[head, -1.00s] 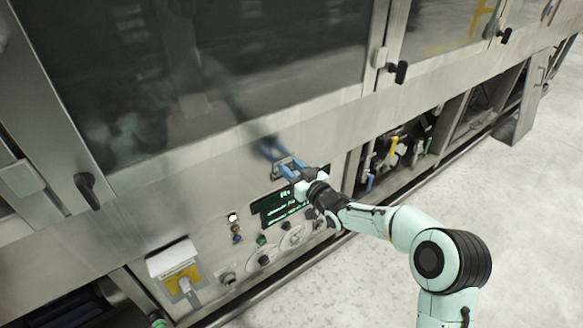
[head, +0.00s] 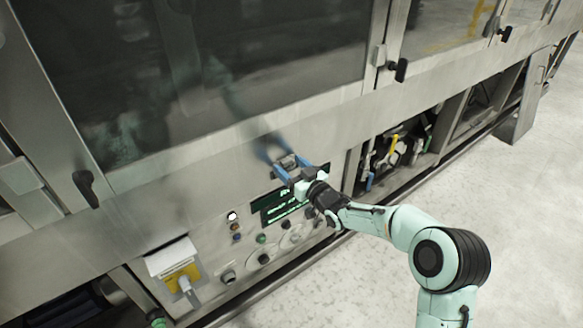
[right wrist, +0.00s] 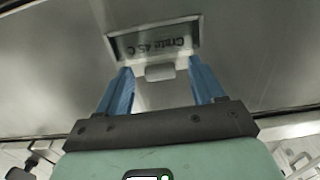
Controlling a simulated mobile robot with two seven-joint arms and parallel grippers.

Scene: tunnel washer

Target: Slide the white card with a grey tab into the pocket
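A metal-framed pocket (right wrist: 197,33) is on the steel front panel, and it also shows in the head view (head: 283,165). A pale card (right wrist: 150,42) with upside-down lettering, reading like "Crate 45 C", shows inside the frame. A grey tab (right wrist: 160,73) sticks out at the card's near edge. My right gripper (right wrist: 161,76) is open, with one blue finger on each side of the tab and gaps between. In the head view my right gripper (head: 292,170) is at the pocket and hides part of it. How deep the card sits is hard to tell. My left gripper is out of view.
Below the pocket are a lit display (head: 283,207) and several knobs and buttons. A switch box (head: 175,262) juts out at the lower left. Glass doors (head: 230,70) with black handles are above. The pale floor (head: 350,280) at the right is clear.

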